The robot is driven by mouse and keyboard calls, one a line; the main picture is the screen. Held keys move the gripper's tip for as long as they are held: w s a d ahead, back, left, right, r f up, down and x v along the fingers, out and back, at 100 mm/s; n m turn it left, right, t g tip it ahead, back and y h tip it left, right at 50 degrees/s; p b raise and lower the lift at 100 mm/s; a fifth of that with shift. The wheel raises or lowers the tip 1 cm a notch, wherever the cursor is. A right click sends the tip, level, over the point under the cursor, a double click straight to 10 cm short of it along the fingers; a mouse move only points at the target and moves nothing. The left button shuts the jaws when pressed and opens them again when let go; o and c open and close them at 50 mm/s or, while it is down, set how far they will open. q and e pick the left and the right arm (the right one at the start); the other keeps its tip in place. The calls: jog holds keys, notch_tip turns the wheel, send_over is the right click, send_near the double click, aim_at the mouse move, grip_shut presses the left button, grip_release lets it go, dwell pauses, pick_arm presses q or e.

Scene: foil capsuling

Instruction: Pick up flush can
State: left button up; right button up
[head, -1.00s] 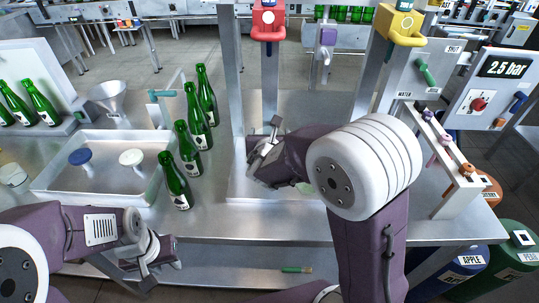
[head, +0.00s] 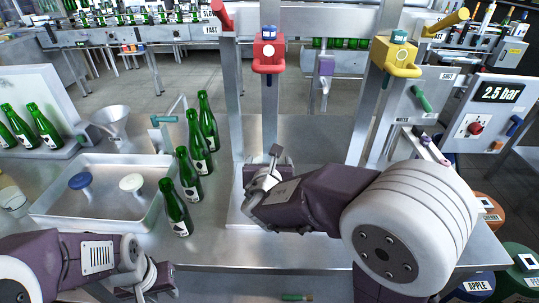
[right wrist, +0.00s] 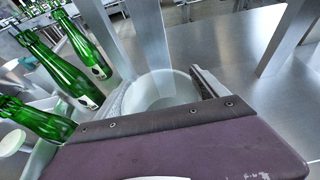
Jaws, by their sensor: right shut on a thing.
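The flush can looks like a pale, translucent round cup (right wrist: 165,88) in the right wrist view. It sits between the two fingers of my right gripper (right wrist: 160,92), which is shut on it. The can is mostly hidden there by my wrist. My left gripper (head: 148,280) is low at the front left, away from the can. Its fingers are too unclear to judge.
Several green bottles (head: 190,175) stand in a row left of my right gripper. A metal tray (head: 60,222) with a blue and a white stopper is further left. A red-headed post (head: 268,52) and a yellow-headed post (head: 398,58) rise behind. Bare bench lies before the bottles.

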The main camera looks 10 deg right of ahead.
jog(key=s, duration=0.2)
jog(key=s+a, duration=0.1)
jog(key=s, duration=0.1)
jog(key=s+a, duration=0.1)
jog(key=shift+s+r, duration=0.1)
jog(key=shift+s, duration=0.3)
jog(key=s+a+b, duration=0.1)
jog(key=s+b, duration=0.1)
jog(key=s, duration=0.5)
jog(key=shift+a, duration=0.25)
